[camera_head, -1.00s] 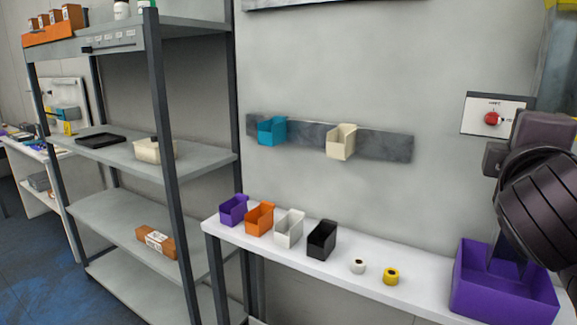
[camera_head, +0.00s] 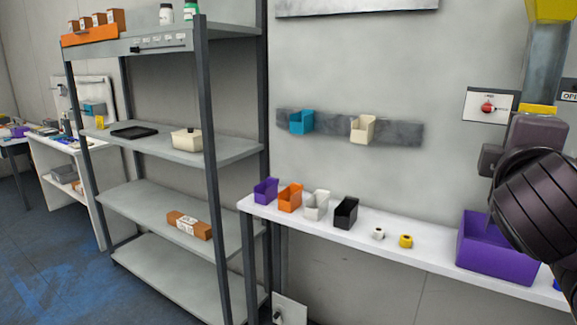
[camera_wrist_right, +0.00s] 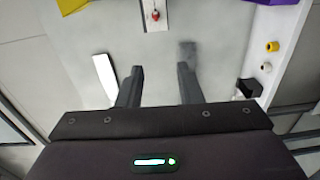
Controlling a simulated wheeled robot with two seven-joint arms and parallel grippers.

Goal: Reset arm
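My right arm (camera_head: 545,205) comes in at the right edge of the head view, in front of the purple bin's right end. My left arm and left gripper are in neither view.
A white table (camera_head: 430,262) carries a large purple bin (camera_head: 485,262), several small bins, and white (camera_head: 378,233) and yellow (camera_head: 405,241) rolls. A metal shelf rack (camera_head: 209,150) stands left. A red button panel (camera_head: 488,106) is on the wall. Blue floor is clear lower left.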

